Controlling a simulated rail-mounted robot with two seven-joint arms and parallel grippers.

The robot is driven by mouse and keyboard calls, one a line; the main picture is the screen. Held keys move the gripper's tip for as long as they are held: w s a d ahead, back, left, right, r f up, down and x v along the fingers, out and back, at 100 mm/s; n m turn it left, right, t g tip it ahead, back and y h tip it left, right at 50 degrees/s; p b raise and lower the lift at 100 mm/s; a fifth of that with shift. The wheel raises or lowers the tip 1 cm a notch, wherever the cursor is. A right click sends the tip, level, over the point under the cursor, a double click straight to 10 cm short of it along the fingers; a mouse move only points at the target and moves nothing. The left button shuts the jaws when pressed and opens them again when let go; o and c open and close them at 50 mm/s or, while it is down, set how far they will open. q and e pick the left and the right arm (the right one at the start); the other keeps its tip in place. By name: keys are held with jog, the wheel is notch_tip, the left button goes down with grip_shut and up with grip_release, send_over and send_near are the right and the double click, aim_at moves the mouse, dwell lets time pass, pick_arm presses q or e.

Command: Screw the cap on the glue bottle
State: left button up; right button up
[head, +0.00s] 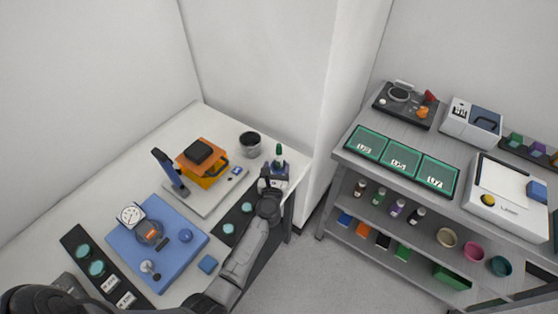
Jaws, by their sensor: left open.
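A small dark blue bottle with a pointed green top (279,152) stands upright at the right end of the white table. I take it to be the glue bottle. I cannot tell whether the green part is the cap or a nozzle. My left gripper (273,180) is open at the bottle's near side, below the green top. The gripper hides the lower part of the bottle, and I cannot tell whether its fingers touch it. No separate cap can be made out. My right gripper is not in view.
A dark cup (250,144) stands left of the bottle. An orange-and-black device (203,160) sits on a grey base, with a blue plate with a dial gauge (131,214) nearer. A dark strip with green discs (229,228) lies beside my arm. A grey shelf bench (345,158) stands right, across a floor gap.

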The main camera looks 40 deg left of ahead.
aim_at(279, 161)
pick_arm(q)
jog(key=shift+b+x, duration=0.45)
jog(key=shift+x, duration=2.2)
jog(key=shift+f, duration=0.1)
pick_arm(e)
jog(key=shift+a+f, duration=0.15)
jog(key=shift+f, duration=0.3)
pick_arm(q)
jog(key=shift+d, duration=0.1)
jog(key=shift+c, duration=0.2)
